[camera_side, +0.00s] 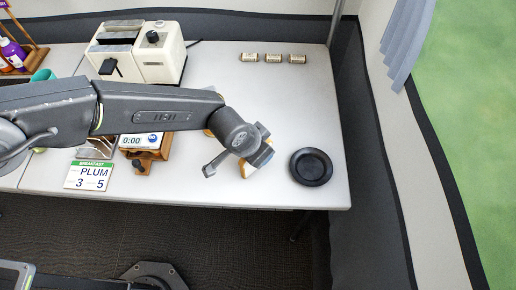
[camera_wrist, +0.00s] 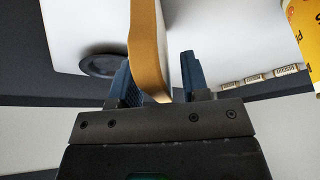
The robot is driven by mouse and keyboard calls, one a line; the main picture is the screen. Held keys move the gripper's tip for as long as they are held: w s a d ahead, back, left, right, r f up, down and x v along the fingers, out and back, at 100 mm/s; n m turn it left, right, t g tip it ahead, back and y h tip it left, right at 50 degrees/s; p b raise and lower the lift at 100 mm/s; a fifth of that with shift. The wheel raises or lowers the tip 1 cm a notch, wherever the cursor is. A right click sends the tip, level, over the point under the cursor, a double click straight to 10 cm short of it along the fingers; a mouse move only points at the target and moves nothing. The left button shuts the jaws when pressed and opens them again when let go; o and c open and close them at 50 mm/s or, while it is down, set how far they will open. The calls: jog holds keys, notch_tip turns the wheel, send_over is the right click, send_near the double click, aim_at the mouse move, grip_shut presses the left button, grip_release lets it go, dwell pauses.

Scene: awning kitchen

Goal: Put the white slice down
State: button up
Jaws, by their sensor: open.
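The white slice (camera_side: 244,170), with a tan crust, shows partly below my gripper (camera_side: 238,160) in the side view, near the table's front edge, left of the black plate (camera_side: 311,167). In the wrist view the slice (camera_wrist: 147,50) stands on edge between the two fingers of my gripper (camera_wrist: 158,62), its crust towards the camera. The fingers are open, with a visible gap on the right of the slice; contact on the left is hard to tell. The black plate also shows in the wrist view (camera_wrist: 98,63), apart from the slice. My gripper hides much of the slice.
A cream toaster-like machine (camera_side: 160,57) stands at the back left. Three small labelled rolls (camera_side: 273,58) lie at the back. A yellow printed object (camera_wrist: 306,35) is at right in the wrist view.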

jog(key=v, duration=1.2)
jog(key=w+a+r+n+t+y, duration=0.1)
jog(key=a+r+n, duration=0.1)
jog(key=a+r, duration=0.7)
jog(key=a+r+n, duration=0.2)
jog(key=a+r, duration=0.4)
jog(key=a, duration=0.6)
jog(key=s+a+r+n+y, duration=0.1)
jog(key=s+a+n, duration=0.1)
jog(key=s+a, duration=0.6)
jog(key=s+a+r+n+t+y, duration=0.1)
jog(key=s+a+r+n, duration=0.1)
jog(key=s+a, duration=0.6)
jog(key=a+n, duration=0.1)
jog(key=a, duration=0.2)
jog(key=shift+a, duration=0.15)
jog(key=shift+r, duration=0.1)
